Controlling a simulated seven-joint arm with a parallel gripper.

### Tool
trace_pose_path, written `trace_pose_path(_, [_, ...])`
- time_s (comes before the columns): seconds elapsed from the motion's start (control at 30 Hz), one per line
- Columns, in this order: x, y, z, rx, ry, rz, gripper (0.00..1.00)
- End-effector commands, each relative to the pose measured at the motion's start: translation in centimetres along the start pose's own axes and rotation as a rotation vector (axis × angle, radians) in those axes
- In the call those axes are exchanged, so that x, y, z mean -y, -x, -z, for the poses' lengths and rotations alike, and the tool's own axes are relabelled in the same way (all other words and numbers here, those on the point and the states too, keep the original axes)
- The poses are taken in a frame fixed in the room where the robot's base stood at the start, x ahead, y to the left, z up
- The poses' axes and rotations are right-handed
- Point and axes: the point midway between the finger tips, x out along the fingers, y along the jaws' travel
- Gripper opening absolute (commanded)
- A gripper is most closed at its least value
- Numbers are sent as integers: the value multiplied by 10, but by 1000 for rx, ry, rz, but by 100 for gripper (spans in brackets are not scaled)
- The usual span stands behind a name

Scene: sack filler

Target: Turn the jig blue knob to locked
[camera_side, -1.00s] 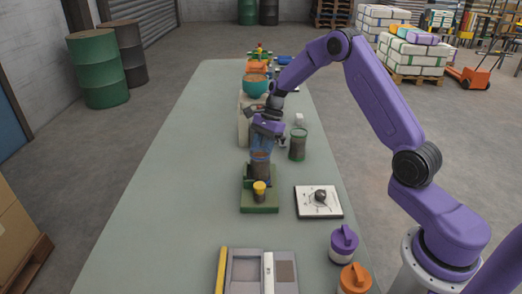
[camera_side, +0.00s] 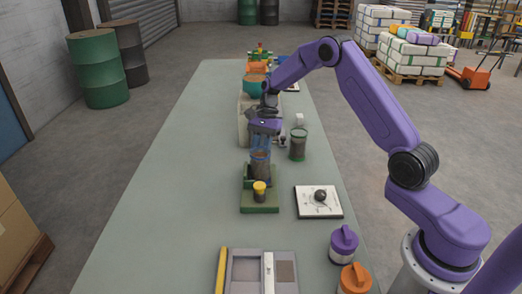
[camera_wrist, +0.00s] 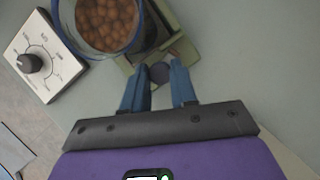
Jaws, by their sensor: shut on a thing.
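The jig has a green base (camera_side: 260,208) on the bench, with a clear blue-tinted container (camera_side: 260,165) upright on it. A yellow-topped knob (camera_side: 259,187) is on its near side. In the wrist view the container's blue rim (camera_wrist: 79,38) surrounds brown round pieces, beside part of the green base (camera_wrist: 180,43). My gripper (camera_wrist: 161,76) points down behind the container, its blue fingers either side of a dark blue-grey round knob (camera_wrist: 159,72), apparently the jig's blue knob, and shut on it. In the side view the container hides this knob and the fingertips. No lock marking is readable.
A white dial plate (camera_side: 318,202) with a black knob lies right of the jig; it also shows in the wrist view (camera_wrist: 40,82). A dark green-rimmed jar (camera_side: 298,145) stands behind it. Purple-lidded (camera_side: 343,243) and orange-lidded pots stand front right. The bench left is clear.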

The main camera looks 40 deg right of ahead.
Motion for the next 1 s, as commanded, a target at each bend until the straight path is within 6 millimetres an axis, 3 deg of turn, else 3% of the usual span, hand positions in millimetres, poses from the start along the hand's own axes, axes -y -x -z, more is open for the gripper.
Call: trace_pose_path(1.0, [6,0,-3,0,884,-366,0])
